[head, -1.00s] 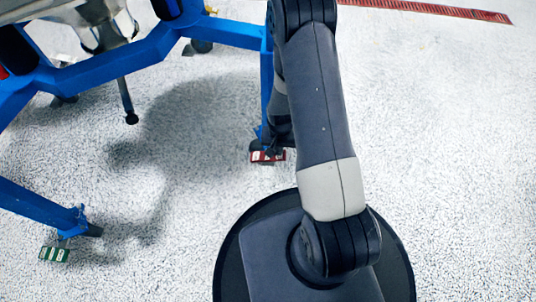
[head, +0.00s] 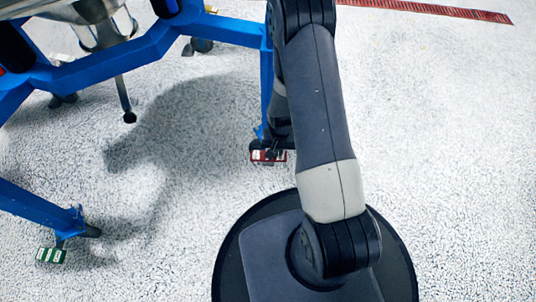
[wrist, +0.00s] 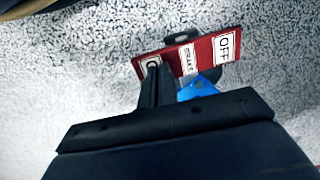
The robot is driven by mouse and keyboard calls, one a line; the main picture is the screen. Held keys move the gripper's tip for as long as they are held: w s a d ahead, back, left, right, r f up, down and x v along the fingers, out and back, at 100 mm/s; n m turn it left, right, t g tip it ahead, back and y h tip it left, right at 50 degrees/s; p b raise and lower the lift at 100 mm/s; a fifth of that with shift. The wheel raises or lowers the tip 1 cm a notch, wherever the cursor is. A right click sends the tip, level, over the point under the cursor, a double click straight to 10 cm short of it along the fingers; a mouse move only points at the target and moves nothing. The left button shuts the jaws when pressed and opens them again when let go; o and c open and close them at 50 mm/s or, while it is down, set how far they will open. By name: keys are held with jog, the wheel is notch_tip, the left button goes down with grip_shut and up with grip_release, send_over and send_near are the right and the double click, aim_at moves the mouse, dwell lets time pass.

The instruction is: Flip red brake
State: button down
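The red brake (wrist: 205,55) is a flat red pedal with white labels, one reading OFF at its right end and one reading BRAKE in the middle. In the head view the red brake (head: 264,157) sits at the foot of a blue frame leg. My gripper (wrist: 158,72) shows as narrow dark fingers close together, their tips over the left end of the pedal and partly hiding its left label. The fingers look shut with nothing between them. I cannot tell whether they touch the pedal. In the head view my arm hides most of my gripper.
The blue frame (head: 150,52) carries a metal vessel (head: 100,32) at the upper left. A green brake (head: 51,255) sits at another leg on the lower left. A red floor grate (head: 430,10) lies at the top. The pale speckled floor on the right is clear.

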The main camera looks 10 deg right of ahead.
jog(key=shift+f, duration=0.3)
jog(key=shift+r+p, duration=2.35)
jog(key=shift+r, duration=1.25)
jog(key=shift+f, duration=0.1)
notch_tip(320, 180, down, 7)
jog(key=b, duration=0.5)
jog(key=shift+r, duration=0.25)
